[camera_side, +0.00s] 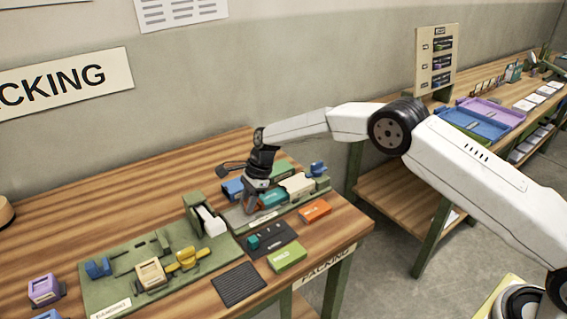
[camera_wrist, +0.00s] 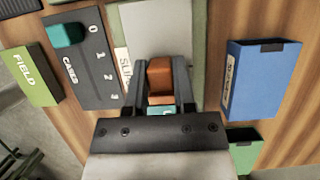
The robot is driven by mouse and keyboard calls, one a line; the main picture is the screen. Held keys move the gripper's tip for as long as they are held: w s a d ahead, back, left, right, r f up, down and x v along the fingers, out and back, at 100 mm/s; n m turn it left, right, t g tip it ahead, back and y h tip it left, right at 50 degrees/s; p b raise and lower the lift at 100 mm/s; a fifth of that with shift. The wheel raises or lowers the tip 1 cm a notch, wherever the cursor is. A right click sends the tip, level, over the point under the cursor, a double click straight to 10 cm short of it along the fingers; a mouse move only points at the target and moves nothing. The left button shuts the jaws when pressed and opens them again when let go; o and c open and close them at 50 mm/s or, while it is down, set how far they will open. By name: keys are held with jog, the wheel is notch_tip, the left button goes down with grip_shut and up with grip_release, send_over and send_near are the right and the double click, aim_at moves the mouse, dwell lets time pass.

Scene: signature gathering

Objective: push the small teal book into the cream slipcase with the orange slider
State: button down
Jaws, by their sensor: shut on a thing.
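My gripper (camera_wrist: 160,85) is shut on the orange slider (camera_wrist: 159,72), which shows between its two dark fingers in the wrist view. In the side view my gripper (camera_side: 250,205) is low over the green fixture (camera_side: 236,218), and its fingers hide the slider. The small teal book (camera_side: 272,198) lies just right of the fingers. A sliver of it (camera_wrist: 160,111) shows beyond the slider in the wrist view. The cream slipcase (camera_side: 298,184) lies right of the book, in line with it. I cannot tell whether the book is partly inside. The wrist view hides the slipcase.
A dark panel numbered 0 to 3 with a teal knob (camera_wrist: 66,35) lies beside the fixture. A green FIELD box (camera_wrist: 28,75) and an orange box (camera_side: 315,211) are nearby. A blue case (camera_wrist: 262,85) stands on the other side. Another green fixture (camera_side: 120,285) lies left.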

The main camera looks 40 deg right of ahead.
jog(key=shift+c, duration=2.2)
grip_release()
jog(key=shift+r, duration=0.1)
jog(key=shift+v, duration=3.8)
